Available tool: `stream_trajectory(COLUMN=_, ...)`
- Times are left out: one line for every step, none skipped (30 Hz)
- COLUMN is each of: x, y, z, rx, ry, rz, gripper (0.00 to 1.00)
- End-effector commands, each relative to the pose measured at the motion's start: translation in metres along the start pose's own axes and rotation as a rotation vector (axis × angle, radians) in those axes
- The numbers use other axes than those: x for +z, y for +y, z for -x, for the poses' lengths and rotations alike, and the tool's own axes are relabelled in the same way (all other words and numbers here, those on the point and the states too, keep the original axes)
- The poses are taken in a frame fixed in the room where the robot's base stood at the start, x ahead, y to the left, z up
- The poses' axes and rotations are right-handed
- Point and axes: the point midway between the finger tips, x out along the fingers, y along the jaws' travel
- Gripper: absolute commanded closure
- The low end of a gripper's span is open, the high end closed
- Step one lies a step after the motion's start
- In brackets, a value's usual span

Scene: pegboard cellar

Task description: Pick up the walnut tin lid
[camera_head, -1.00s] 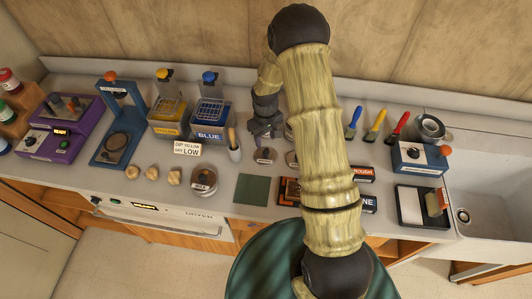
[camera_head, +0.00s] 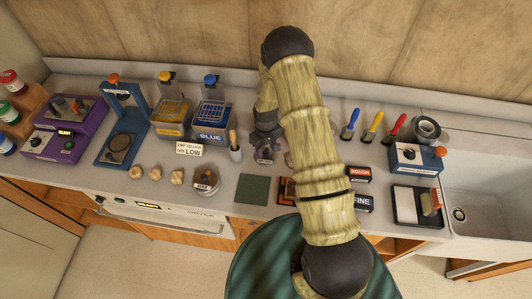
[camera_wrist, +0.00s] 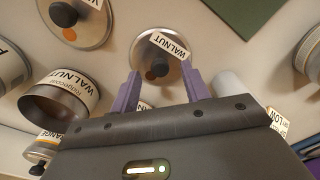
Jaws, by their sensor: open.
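In the wrist view a round silver lid (camera_wrist: 174,73) with a dark knob, a brown dot and a WALNUT label lies on the counter. My gripper (camera_wrist: 164,80) is open, with its two purple fingers at the near left and near right of this lid. A second silver lid (camera_wrist: 93,33) with an orange dot and a WALNUT label lies at the upper left. An open tin (camera_wrist: 60,103) labelled WALNUT stands left of my gripper. In the head view my gripper (camera_head: 264,156) is low over the counter and mostly covers the lid.
A green mat (camera_head: 253,189) lies in front of my gripper. A cup with a wooden-handled tool (camera_head: 235,154) stands close on its left. Blue (camera_head: 210,125) and yellow (camera_head: 171,117) containers stand behind left. My arm hides part of the counter. A sink (camera_head: 490,200) is at right.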

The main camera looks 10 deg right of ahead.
Motion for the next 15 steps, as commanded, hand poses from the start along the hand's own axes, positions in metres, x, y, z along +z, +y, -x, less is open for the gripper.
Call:
stream_trajectory(x=0.001, y=0.000, z=-0.004, rx=-0.001, ry=-0.002, rz=0.000, gripper=0.54)
stream_trajectory(x=0.001, y=0.000, z=-0.007, rx=-0.001, ry=-0.003, rz=0.000, gripper=0.54)
stream_trajectory(x=0.000, y=0.000, z=-0.011, rx=0.000, ry=-0.002, rz=0.000, gripper=0.54)
stream_trajectory(x=0.000, y=0.000, z=-0.013, rx=0.000, ry=-0.002, rz=0.000, gripper=0.54)
stream_trajectory(x=0.000, y=0.000, z=-0.015, rx=0.000, ry=-0.001, rz=0.000, gripper=0.54)
stream_trajectory(x=0.000, y=0.000, z=-0.016, rx=0.000, ry=-0.001, rz=0.000, gripper=0.54)
stream_trajectory(x=0.000, y=0.000, z=-0.017, rx=0.000, ry=0.000, rz=0.001, gripper=0.54)
stream_trajectory(x=0.000, y=0.000, z=-0.017, rx=0.001, ry=0.000, rz=0.001, gripper=0.54)
stream_trajectory(x=0.000, y=0.000, z=-0.018, rx=0.001, ry=0.000, rz=0.001, gripper=0.54)
stream_trajectory(x=0.000, y=0.000, z=-0.018, rx=0.001, ry=0.000, rz=0.001, gripper=0.54)
stream_trajectory(x=0.000, y=0.000, z=-0.018, rx=0.001, ry=0.000, rz=0.001, gripper=0.54)
stream_trajectory(x=0.000, y=0.000, z=-0.018, rx=0.001, ry=0.000, rz=0.001, gripper=0.54)
stream_trajectory(x=0.000, y=0.000, z=-0.017, rx=0.001, ry=0.000, rz=0.001, gripper=0.54)
stream_trajectory(x=0.000, y=0.000, z=-0.017, rx=0.001, ry=0.000, rz=0.001, gripper=0.54)
stream_trajectory(x=0.000, y=0.000, z=-0.017, rx=0.000, ry=0.000, rz=0.001, gripper=0.54)
